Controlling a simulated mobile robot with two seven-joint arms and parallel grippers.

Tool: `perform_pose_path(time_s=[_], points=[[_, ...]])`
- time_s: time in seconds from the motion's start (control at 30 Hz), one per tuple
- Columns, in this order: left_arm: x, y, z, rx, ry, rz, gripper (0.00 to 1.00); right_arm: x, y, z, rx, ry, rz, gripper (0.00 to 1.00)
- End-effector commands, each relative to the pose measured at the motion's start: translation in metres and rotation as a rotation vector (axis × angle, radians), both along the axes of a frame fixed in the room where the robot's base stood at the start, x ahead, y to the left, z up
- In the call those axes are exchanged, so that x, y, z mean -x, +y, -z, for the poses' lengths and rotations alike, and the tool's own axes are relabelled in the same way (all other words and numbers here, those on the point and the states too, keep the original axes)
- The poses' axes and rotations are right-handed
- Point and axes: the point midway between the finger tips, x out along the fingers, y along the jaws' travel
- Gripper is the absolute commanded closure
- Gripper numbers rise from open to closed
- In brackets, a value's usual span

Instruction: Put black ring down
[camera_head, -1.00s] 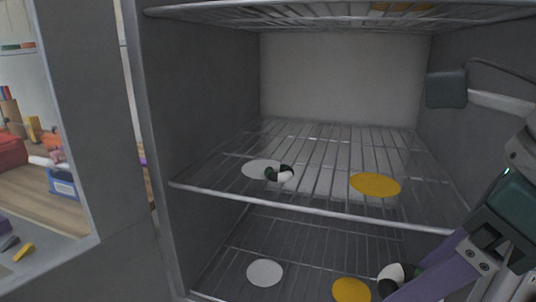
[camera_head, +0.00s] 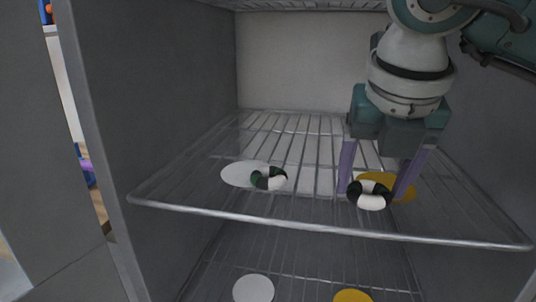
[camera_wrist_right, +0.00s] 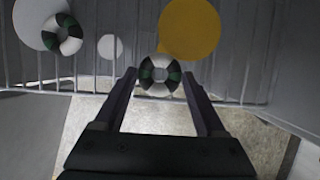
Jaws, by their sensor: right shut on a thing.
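My right gripper (camera_head: 371,193) is shut on a black-and-white ring (camera_head: 370,202) with green marks, held between its purple fingertips. In the right wrist view the ring (camera_wrist_right: 160,88) sits between the tips. It is over the middle shelf, in front of a yellow disc (camera_head: 407,190) and overlapping its near edge in both views. I cannot tell whether the ring touches the shelf. A second black, white and green ring (camera_head: 275,184) lies at the right edge of a white disc (camera_head: 236,173) on the same shelf, to the left. My left gripper is out of view.
The wire shelf (camera_head: 300,150) has a raised front rail (camera_head: 300,226). A lower shelf has another white disc (camera_head: 253,289) and yellow disc (camera_head: 352,297). Grey side walls and a top shelf (camera_head: 300,5) enclose the space. The shelf between the two rings is clear.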

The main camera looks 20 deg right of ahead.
Motion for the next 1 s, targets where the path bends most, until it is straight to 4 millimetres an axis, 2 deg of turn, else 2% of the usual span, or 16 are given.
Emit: perform_pose_path(time_s=[0.1,0.37,0.57,0.7,0.93,0.97,1.0], points=[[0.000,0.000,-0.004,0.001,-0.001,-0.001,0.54,-0.020,-0.012,-0.001,-0.002,0.000,0.003,0.80],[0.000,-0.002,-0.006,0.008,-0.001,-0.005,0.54,-0.038,-0.023,-0.001,-0.001,0.000,0.000,0.80],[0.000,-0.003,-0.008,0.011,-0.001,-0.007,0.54,-0.062,-0.038,-0.001,-0.002,0.000,0.001,0.80],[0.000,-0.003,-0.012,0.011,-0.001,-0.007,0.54,-0.062,-0.038,0.013,-0.001,0.002,-0.003,0.80],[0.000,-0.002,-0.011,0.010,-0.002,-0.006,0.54,-0.063,-0.038,0.016,-0.001,-0.001,-0.003,0.80],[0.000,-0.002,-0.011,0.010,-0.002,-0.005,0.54,-0.063,-0.038,0.016,0.000,0.000,-0.002,0.24],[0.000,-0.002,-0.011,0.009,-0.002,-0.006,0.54,-0.062,-0.038,0.016,0.000,0.000,-0.002,0.19]])
